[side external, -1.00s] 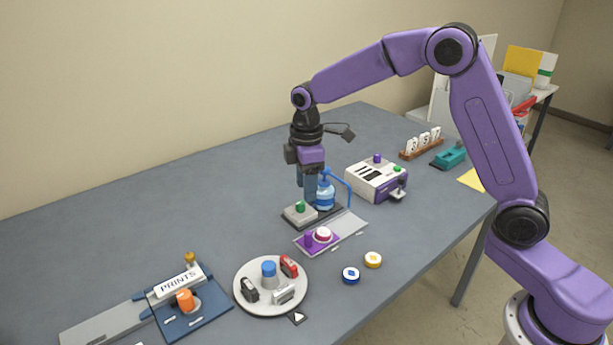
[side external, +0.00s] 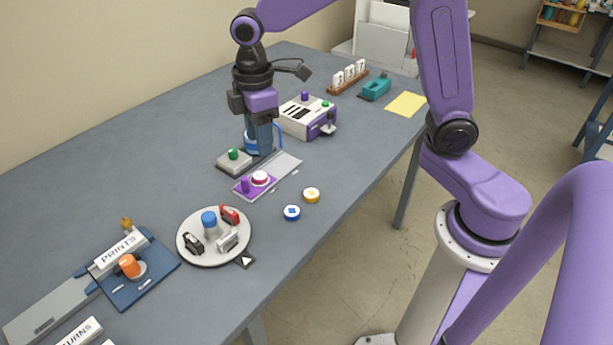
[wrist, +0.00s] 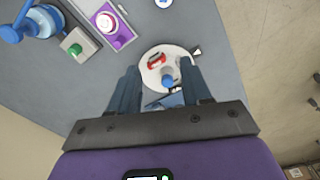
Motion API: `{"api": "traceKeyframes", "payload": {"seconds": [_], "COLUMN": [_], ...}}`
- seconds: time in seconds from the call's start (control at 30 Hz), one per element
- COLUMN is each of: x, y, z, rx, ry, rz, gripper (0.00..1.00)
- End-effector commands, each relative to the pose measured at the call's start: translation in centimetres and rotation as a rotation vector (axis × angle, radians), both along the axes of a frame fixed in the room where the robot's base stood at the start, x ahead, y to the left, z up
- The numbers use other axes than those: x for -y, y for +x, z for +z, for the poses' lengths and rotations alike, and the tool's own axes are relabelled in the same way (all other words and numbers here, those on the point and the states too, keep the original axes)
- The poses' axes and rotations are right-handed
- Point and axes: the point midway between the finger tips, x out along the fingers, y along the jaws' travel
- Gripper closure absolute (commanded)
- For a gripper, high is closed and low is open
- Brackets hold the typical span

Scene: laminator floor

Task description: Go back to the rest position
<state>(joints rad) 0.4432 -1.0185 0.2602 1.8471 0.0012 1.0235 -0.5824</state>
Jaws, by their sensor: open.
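My gripper (side external: 260,150) hangs fingers down over the table, beside the blue bottle-like pump (side external: 250,140) and the green button (side external: 233,154) on its grey block. In the side view the fingers partly cover the pump. In the wrist view my gripper (wrist: 160,92) is open, with nothing seen between its two fingers. A round white tray (wrist: 150,80) shows beyond the fingertips. The pump (wrist: 42,22) and green button (wrist: 74,48) lie at the upper left there. No marker of a rest position shows.
The white tray (side external: 190,222) holds small clips around a blue knob. A purple plate (side external: 247,188) with a pink button, a white box (side external: 305,118) and two round tokens (side external: 292,213) lie near. A blue PRINTS stand (side external: 150,285) is front left. The table's left rear is clear.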

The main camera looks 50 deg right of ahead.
Motion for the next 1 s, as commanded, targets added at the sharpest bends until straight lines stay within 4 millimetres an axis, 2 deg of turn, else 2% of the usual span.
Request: {"api": "traceKeyframes", "payload": {"seconds": [0.03,0.27,0.5,0.6,0.8,1.0], "x": [0.1,1.2,4.0,5.4,7.4,7.9], "y": [-1.9,-10.1,-18.1,-20.9,-24.2,-24.9], "z": [0.3,0.8,0.3,-0.1,-0.9,-1.1], "rx": [0.002,0.004,0.005,0.005,0.003,0.003], "ry": [0.001,0.008,0.015,0.019,0.021,0.022], "rz": [0.001,-0.02,-0.039,-0.047,-0.058,-0.061], "gripper": [0.52,0.52,0.52,0.52,0.52,0.52]}}
